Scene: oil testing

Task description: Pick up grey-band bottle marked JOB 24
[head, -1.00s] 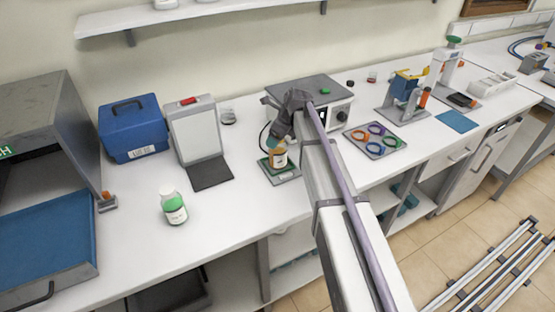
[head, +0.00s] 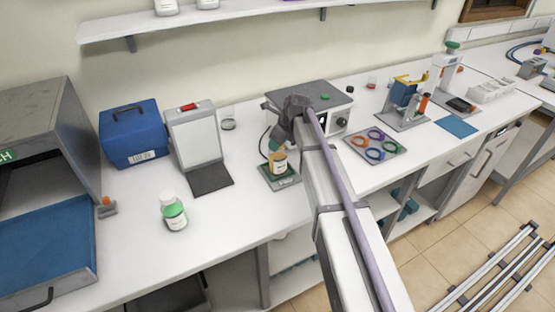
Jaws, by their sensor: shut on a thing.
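A small amber bottle (head: 278,162) with a pale label stands at the small green-topped square plate (head: 290,181) in the middle of the bench. My gripper (head: 275,147) reaches down over it from above and is shut on its top. The bottle looks upright. I cannot tell whether its base touches the plate. Its band colour and label writing are too small to read. Another bottle (head: 173,212), white with a green band and a white cap, stands apart on the front left of the bench.
A grey box device (head: 335,92) stands just behind my gripper. A blue case (head: 133,133) and a white panel stand (head: 195,135) are to the left. A tray of coloured rings (head: 375,145) lies to the right. The bench front between bottle and plate is clear.

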